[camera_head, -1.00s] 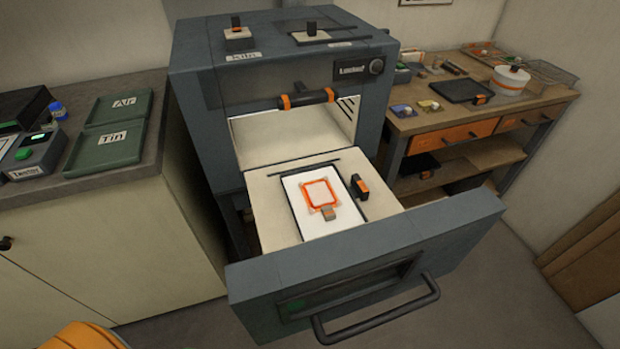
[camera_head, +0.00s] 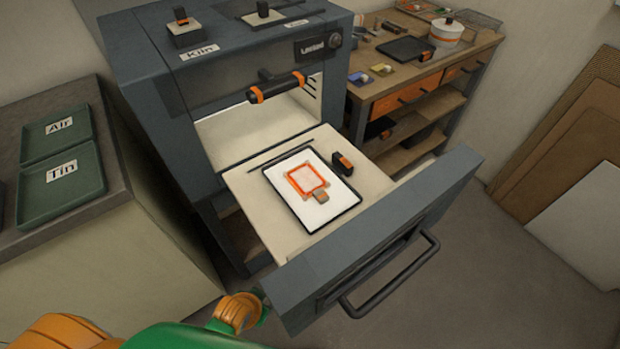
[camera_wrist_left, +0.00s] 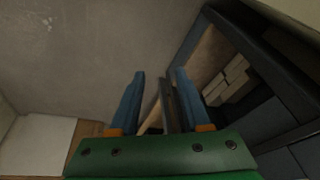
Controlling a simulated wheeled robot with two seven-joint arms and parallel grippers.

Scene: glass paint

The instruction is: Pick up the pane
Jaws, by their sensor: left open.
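The pane (camera_head: 306,179) is a small pale square with an orange border and a brown tab at its near edge. It lies flat on a white board (camera_head: 336,208) with a black edge, inside the open drawer of the kiln. My left arm comes in at the bottom left of the head view, green and orange, outside the drawer and apart from the pane. In the left wrist view my left gripper (camera_wrist_left: 159,78) is open, its two blue fingers spread with nothing held. The pane is not seen there. My right gripper is not in view.
The drawer front (camera_head: 385,240) with its dark handle (camera_head: 392,277) stands between my left arm and the pane. A small black and orange block (camera_head: 342,163) lies beside the board. Green Air (camera_head: 58,137) and Tin (camera_head: 62,186) trays sit left. A wooden bench (camera_head: 436,72) stands right.

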